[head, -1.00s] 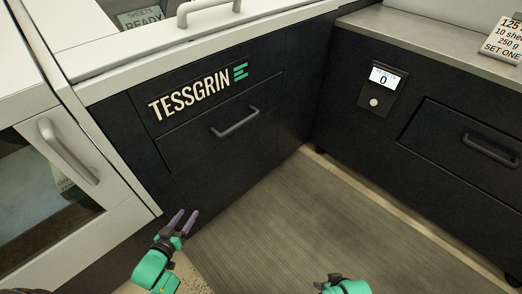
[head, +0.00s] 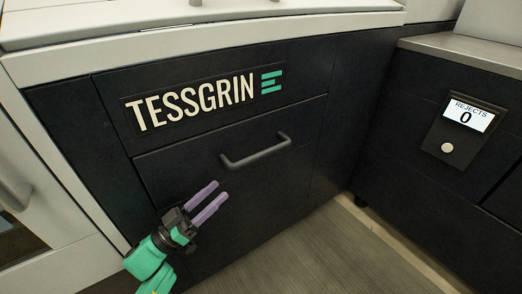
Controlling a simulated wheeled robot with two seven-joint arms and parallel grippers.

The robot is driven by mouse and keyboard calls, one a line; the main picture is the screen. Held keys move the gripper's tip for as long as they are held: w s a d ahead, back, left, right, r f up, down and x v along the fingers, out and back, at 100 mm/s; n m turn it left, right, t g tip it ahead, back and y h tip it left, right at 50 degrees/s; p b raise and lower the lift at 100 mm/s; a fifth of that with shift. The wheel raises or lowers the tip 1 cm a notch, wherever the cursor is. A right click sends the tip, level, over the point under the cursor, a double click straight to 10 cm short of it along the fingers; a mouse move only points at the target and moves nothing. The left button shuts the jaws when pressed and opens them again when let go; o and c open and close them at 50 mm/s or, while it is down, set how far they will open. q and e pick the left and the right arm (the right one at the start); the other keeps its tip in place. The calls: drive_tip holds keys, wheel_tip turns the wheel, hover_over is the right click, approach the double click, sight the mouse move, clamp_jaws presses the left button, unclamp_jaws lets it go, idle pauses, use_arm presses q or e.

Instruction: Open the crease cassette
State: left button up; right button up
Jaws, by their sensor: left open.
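The crease cassette appears to be the dark drawer front (head: 270,178) below the TESSGRIN label (head: 195,104). It sits flush in the machine, so it looks shut. Its grey bar handle (head: 256,152) is fixed near the top of the front. My left gripper (head: 212,200) is open and empty, with two purple fingers pointing up and right. It is below and left of the handle and apart from it in the picture. My right gripper is out of view.
A second dark cabinet (head: 410,170) stands at the right, with a panel display (head: 467,115) reading REJECTS 0. A white door (head: 40,220) with a handle is at the left. The floor (head: 310,255) in front is clear.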

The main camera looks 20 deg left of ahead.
sight(254, 155)
use_arm(q)
drive_tip(key=b+x, duration=0.1)
drive_tip(key=x, duration=1.2)
drive_tip(key=shift+w+d+r, duration=0.15)
drive_tip(key=shift+d+r, duration=0.1)
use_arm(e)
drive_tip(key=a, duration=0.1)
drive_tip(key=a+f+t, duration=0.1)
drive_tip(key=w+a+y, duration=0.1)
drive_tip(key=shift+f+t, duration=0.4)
use_arm(q)
clamp_jaws()
